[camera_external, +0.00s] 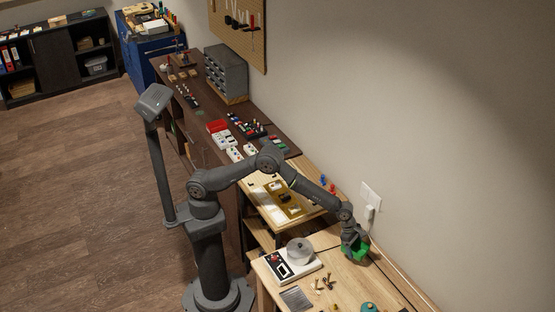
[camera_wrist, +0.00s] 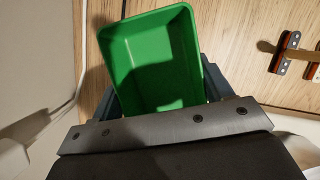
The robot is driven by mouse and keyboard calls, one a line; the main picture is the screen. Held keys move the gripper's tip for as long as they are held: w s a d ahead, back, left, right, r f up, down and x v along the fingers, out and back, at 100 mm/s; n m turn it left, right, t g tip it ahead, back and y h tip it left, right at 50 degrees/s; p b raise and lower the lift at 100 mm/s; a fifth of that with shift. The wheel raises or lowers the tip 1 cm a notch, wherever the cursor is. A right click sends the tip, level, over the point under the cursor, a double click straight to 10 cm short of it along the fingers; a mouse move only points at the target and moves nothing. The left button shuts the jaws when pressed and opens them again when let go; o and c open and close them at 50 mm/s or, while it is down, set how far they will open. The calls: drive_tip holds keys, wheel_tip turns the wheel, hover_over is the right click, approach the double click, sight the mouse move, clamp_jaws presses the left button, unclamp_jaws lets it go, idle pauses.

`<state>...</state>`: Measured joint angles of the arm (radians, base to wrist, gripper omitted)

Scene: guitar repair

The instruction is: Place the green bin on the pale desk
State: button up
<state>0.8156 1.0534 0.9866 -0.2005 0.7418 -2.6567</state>
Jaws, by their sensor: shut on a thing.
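The green bin (camera_external: 357,252) is at the back of the pale desk (camera_external: 335,284), near the wall. In the wrist view the empty, open-topped green bin (camera_wrist: 150,60) sits between the two dark fingers of my gripper (camera_wrist: 163,92), which is shut on it. The pale desk also shows in the wrist view (camera_wrist: 235,35), beneath and around the bin. My gripper (camera_external: 349,240) hides part of the bin in the outside view. I cannot tell whether the bin touches the desk or hangs just above it.
A white device with a round grey pot (camera_external: 299,250) stands on the desk, left of the bin. Small brass-coloured parts (camera_external: 324,283), a grey plate (camera_external: 296,298) and a teal round item (camera_external: 369,307) lie in front. A wall socket with a plug (camera_external: 371,198) is close behind my gripper.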

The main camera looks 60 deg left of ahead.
sight(359, 248)
drive_tip(key=w+f, duration=0.2)
drive_tip(key=w, duration=0.1)
drive_tip(key=shift+w+a, duration=0.1)
drive_tip(key=shift+a, duration=0.25)
drive_tip(key=shift+f, duration=2)
drive_tip(key=o, duration=1)
drive_tip(key=shift+f, duration=0.15)
drive_tip(key=v, duration=1.2)
drive_tip(key=shift+a, duration=0.15)
